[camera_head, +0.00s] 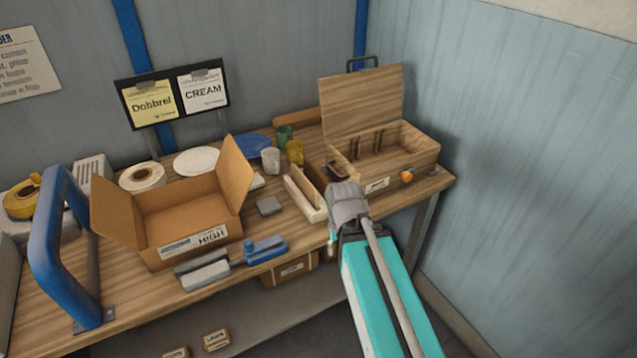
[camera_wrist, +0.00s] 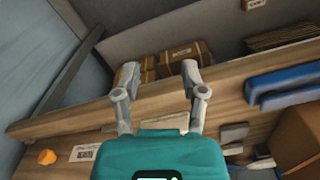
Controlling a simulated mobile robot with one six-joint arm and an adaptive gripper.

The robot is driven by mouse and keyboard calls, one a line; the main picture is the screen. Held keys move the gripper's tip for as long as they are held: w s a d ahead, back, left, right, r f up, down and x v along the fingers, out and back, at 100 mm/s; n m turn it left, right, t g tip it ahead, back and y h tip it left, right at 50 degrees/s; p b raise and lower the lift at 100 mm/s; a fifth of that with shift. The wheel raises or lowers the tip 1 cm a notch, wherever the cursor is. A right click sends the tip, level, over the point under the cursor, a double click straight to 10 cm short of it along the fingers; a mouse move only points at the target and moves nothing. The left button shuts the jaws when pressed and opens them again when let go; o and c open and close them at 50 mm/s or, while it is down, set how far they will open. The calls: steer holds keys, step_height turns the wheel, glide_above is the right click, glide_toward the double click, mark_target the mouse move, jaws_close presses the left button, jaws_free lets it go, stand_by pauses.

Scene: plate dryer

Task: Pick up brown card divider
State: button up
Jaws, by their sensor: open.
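My gripper (camera_head: 346,203) is above the bench's front edge, in front of the open wooden box. In the wrist view my gripper (camera_wrist: 160,75) has its two fingers spread apart with nothing between them. A thin brown upright piece (camera_head: 317,177) stands between the narrow pale tray and the wooden box; it could be the brown card divider, but I cannot tell for certain. Its lower part is hidden. Another brown panel (camera_head: 298,117) shows behind the cups. In the wrist view, flat dark brown pieces (camera_wrist: 284,38) lie on the lower level.
The wooden box (camera_head: 418,150) has its lid up. The narrow tray (camera_head: 303,198) is left of my gripper. An open cardboard box (camera_head: 182,210), blue-handled tool (camera_head: 265,250), plates (camera_head: 196,161) and cups crowd the bench (camera_head: 120,290). Closed cartons (camera_wrist: 180,57) sit below. A wall is right.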

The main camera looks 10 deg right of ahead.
mark_target(317, 170)
steer(key=w+r+n+p, duration=0.1)
steer(key=w+r+p, duration=0.4)
steer(key=w, duration=0.4)
steer(key=w+r+n+p, duration=0.1)
steer(key=w+r+p, duration=0.4)
steer(key=w, duration=0.5)
steer(key=w+a+r+n+p, duration=0.1)
steer(key=w+r+p, duration=0.4)
steer(key=w, duration=0.5)
steer(key=shift+r+n+p, duration=0.3)
steer(key=shift+r, duration=0.05)
steer(key=shift+a, duration=0.1)
step_height(317, 170, down, 9)
steer(key=b, duration=0.8)
steer(key=shift+r+b, duration=0.15)
steer(key=shift+b, duration=0.15)
steer(key=shift+d+f+b, duration=0.2)
steer(key=shift+f+b, duration=2.4)
steer(key=shift+c, duration=0.2)
jaws_close()
